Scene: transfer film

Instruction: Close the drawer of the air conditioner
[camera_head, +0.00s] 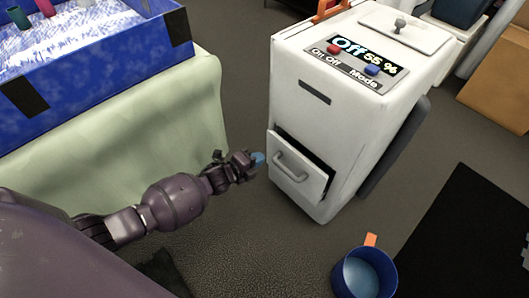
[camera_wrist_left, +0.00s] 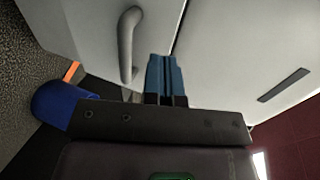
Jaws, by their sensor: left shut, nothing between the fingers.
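The white air conditioner (camera_head: 312,110) stands on the floor right of centre in the head view. Its drawer (camera_head: 308,183), with a grey handle (camera_head: 291,166), is partly open and sticks out at the lower front, with a dark gap above it. My left gripper (camera_head: 258,158) is shut and empty, just left of the drawer's upper left corner. In the left wrist view the blue fingertips (camera_wrist_left: 166,75) are together, close to the drawer front (camera_wrist_left: 85,30) and its handle (camera_wrist_left: 129,42). I cannot tell whether they touch it. My right gripper is not in view.
A blue box (camera_head: 100,60) sits on a pale green covered table (camera_head: 130,130) at the left. A blue bucket (camera_head: 385,285) with an orange part stands on the floor in front. A black mat (camera_head: 460,235) lies at the right. A cardboard box (camera_head: 503,85) is at the back right.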

